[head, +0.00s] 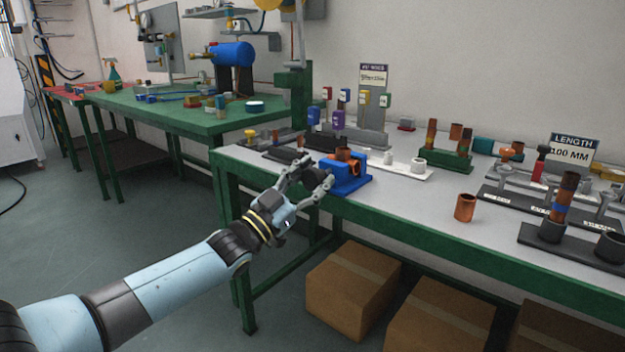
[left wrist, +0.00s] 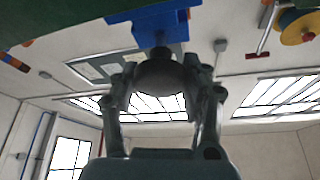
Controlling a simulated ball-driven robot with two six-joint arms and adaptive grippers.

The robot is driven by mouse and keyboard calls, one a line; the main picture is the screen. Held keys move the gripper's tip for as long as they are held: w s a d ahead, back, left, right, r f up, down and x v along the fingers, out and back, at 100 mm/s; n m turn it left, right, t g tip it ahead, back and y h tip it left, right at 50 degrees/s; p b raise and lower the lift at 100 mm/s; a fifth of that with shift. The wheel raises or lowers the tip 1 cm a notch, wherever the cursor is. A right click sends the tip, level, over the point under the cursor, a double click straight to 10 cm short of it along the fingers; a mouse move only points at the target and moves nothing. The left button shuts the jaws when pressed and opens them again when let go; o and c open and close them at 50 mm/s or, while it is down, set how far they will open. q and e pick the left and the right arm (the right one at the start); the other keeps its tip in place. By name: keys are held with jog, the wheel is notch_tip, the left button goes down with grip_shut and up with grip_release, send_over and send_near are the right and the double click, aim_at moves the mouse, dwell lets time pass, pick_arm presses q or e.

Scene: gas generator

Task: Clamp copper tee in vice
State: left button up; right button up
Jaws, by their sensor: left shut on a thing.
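The blue vice (head: 350,182) stands at the front edge of the grey tabletop, left of the middle. A copper tee (head: 344,154) sits between its jaws, mostly hidden by the blue body; I cannot tell how tightly it is held. My left gripper (head: 317,174) reaches in from the left and is shut on the vice's dark round knob, at the side facing me. In the left wrist view the knob (left wrist: 162,80) lies between both fingers, with the blue vice (left wrist: 157,22) beyond it. My right gripper is not in view.
A loose copper pipe piece (head: 465,207) stands on the table (head: 420,205) to the right. Cardboard boxes (head: 352,287) sit below. A green workbench (head: 190,118) is at the back left.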

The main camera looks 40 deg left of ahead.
pick_arm(q)
jog(key=m+g+h, duration=0.1)
jog(key=m, duration=0.2)
jog(key=m+h, duration=0.1)
jog(key=m, duration=0.2)
jog(key=shift+g+h, duration=0.4)
jog(key=shift+d+f+m+g+h+p, duration=0.1)
jog(key=shift+m+g+h+p, duration=0.2)
jog(key=shift+m, duration=0.8)
jog(key=shift+m+g+h+p, duration=0.15)
jog(key=shift+m+g, duration=0.25)
jog(key=shift+m, duration=1)
jog(key=o, duration=1.1)
jog(key=shift+o, duration=0.2)
jog(key=v, duration=1.2)
